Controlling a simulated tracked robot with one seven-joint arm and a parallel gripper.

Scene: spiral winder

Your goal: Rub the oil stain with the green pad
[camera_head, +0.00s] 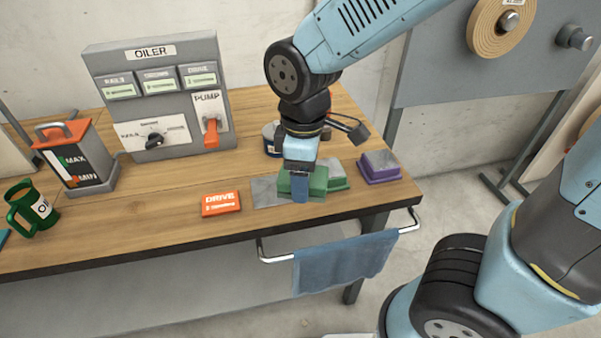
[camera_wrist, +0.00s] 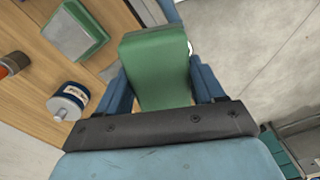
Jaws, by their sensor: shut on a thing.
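My gripper (camera_head: 300,190) points down over the front of the workbench, shut on a green pad (camera_head: 317,183). In the wrist view the green pad (camera_wrist: 157,65) stands between the two blue fingers. A flat grey plate (camera_head: 266,192) lies on the bench just left of the gripper. I cannot tell whether the pad touches the plate or the bench. I cannot make out an oil stain in either view; the gripper and pad hide part of the plate.
A grey-topped green block (camera_head: 337,178) and a grey-topped purple block (camera_head: 379,167) sit to the right. An orange DRIVE tag (camera_head: 221,204) lies left. Behind stand a can (camera_wrist: 70,100) and the OILER panel (camera_head: 150,75). A blue cloth (camera_head: 345,262) hangs on the front rail.

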